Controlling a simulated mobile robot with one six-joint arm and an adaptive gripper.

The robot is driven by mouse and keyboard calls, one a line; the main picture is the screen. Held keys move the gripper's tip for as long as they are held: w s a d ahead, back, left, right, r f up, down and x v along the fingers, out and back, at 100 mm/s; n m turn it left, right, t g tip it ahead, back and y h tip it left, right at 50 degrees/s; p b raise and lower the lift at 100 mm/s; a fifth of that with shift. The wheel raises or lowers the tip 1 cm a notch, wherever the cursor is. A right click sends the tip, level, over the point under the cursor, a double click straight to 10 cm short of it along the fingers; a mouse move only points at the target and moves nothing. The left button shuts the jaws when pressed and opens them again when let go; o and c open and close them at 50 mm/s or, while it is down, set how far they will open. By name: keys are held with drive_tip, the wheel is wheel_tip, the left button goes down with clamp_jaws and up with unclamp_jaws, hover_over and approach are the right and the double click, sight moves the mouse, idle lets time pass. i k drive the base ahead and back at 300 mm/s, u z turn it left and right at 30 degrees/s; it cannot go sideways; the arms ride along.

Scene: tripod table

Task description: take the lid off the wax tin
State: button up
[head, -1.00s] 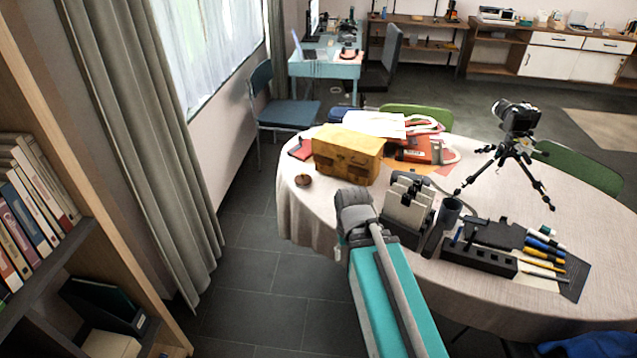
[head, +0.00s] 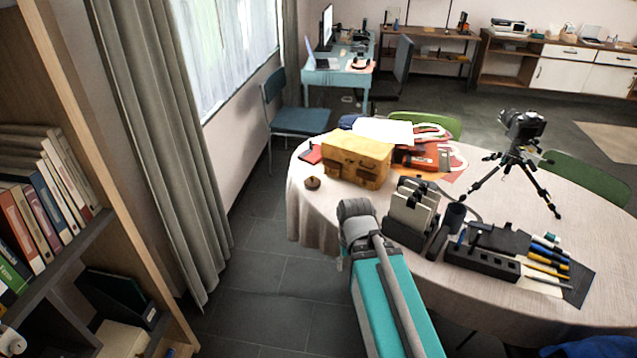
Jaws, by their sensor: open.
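A small round brown item (head: 312,183) sits near the left edge of the round table (head: 300,217), left of the yellow case. It looks like the wax tin, with something small and dark on top, but it is too small here to make out the lid. My arm reaches up from the bottom of the head view to a grey joint in front of the table's near left edge. My gripper does not show; it is hidden or out of frame.
The table also holds a yellow case (head: 358,160), a card holder (head: 408,230), a dark cup (head: 454,215), a pen tray (head: 482,263) and a camera on a tripod (head: 524,130). A bookshelf (head: 75,245) stands at left. Floor (head: 265,285) between shelf and table is clear.

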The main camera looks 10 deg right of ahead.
sight(313, 182)
drive_tip(key=u, duration=0.1)
drive_tip(key=i, duration=0.95)
drive_tip(key=z, duration=0.1)
